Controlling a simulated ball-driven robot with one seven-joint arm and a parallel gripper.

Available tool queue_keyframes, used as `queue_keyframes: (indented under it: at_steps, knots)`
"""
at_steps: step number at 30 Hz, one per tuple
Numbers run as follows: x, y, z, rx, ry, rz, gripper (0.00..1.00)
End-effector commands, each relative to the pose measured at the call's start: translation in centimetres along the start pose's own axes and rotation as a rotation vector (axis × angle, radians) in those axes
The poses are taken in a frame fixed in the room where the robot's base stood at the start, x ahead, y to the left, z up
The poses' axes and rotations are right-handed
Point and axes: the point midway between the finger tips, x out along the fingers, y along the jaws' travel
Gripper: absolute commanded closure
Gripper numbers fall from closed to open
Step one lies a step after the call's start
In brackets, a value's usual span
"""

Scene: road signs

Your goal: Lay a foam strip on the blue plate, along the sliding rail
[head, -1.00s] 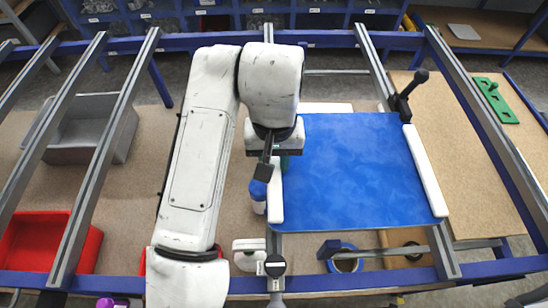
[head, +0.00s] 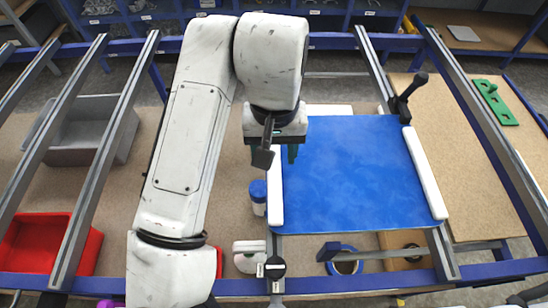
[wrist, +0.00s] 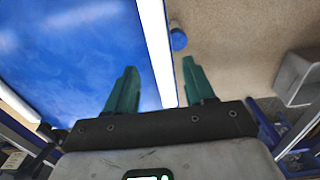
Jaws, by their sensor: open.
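The blue plate (head: 350,170) lies flat across the metal rails; it also fills the upper left of the wrist view (wrist: 70,50). A long white strip (head: 276,200) runs along its left edge, and another white strip (head: 425,172) along its right edge. A third white piece (head: 332,109) shows at its back edge. My gripper (head: 278,152) is over the plate's back left corner. In the wrist view its green fingers (wrist: 158,85) are apart, with the left white strip (wrist: 154,40) passing between them in the picture. Whether they touch it, I cannot tell.
A blue-capped bottle (head: 258,197) stands just left of the strip. A black clamp handle (head: 408,92) rises at the plate's back right corner. A roll of blue tape (head: 345,262) lies in front. A red bin (head: 48,243) and grey bin (head: 85,130) are at left.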

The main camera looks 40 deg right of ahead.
Motion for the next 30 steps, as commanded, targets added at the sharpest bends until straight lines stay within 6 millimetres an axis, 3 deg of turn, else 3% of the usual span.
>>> queue_keyframes:
  at_steps: [1, 6, 12, 30]
  knots:
    - [-1.5, -0.2, 0.0, 0.001, 0.001, -0.008, 0.46]
    - [-4.8, -0.1, 0.0, 0.0, 0.002, -0.006, 0.46]
    - [-7.2, -0.1, 0.0, -0.001, 0.001, -0.003, 0.46]
    - [-7.9, 0.0, 0.0, -0.001, 0.001, -0.001, 0.46]
